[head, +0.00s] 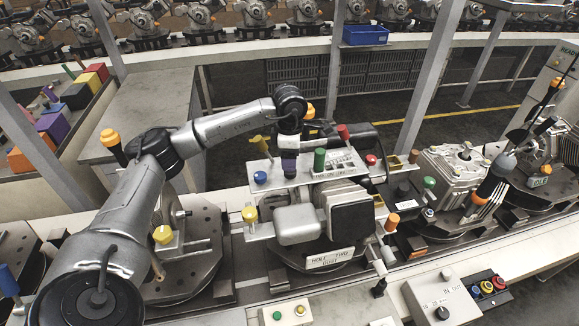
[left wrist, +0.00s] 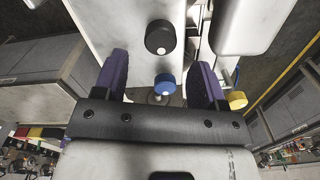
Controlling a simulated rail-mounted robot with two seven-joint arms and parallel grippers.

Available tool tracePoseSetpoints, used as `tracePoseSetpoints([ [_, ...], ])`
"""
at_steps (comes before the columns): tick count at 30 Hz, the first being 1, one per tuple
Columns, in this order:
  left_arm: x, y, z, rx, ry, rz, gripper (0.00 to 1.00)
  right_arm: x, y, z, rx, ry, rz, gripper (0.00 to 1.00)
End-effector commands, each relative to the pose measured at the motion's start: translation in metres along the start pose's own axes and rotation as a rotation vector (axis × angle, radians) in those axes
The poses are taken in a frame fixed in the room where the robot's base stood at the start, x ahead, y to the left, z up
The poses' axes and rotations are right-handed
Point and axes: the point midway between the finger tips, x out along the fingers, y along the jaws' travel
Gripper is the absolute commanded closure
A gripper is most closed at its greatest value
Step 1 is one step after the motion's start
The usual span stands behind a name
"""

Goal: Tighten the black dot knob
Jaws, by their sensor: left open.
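The black knob with a white dot (left wrist: 160,36) shows in the left wrist view, on a pale panel of the fixture. I cannot pick it out in the head view. My left gripper (head: 289,166) hangs over the middle fixture. In the left wrist view its two purple fingers (left wrist: 159,60) are spread wide with nothing between them in contact. The black knob appears between and just beyond the fingertips, apart from both. A blue knob (left wrist: 165,84) shows between the fingers, nearer the palm. My right gripper is not identifiable.
A yellow knob (left wrist: 237,100) shows beside the right finger. Around the gripper stand a green knob (head: 319,160), a blue knob (head: 260,177) and a red knob (head: 343,131). A control box (head: 440,295) sits in front. A blue bin (head: 365,35) stands behind.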

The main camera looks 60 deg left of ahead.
Motion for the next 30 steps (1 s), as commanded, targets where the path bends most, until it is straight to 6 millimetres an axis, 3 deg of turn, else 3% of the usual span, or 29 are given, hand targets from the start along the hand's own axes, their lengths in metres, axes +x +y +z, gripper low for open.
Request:
tracePoseSetpoints([
  [6,-0.045,0.000,0.001,0.001,-0.004,0.001,0.35,0.002,0.001,0.001,-0.002,0.000,0.002,1.00],
  [12,-0.074,0.000,0.001,0.001,-0.003,0.001,0.35,-0.001,0.001,0.000,-0.002,0.000,0.002,1.00],
  [19,-0.089,0.000,0.000,0.001,-0.001,-0.001,0.35,-0.002,0.000,-0.001,-0.001,0.000,0.001,1.00],
  [30,-0.090,0.000,0.000,0.001,0.000,-0.001,0.35,-0.002,-0.002,-0.001,0.006,0.001,-0.004,1.00],
])
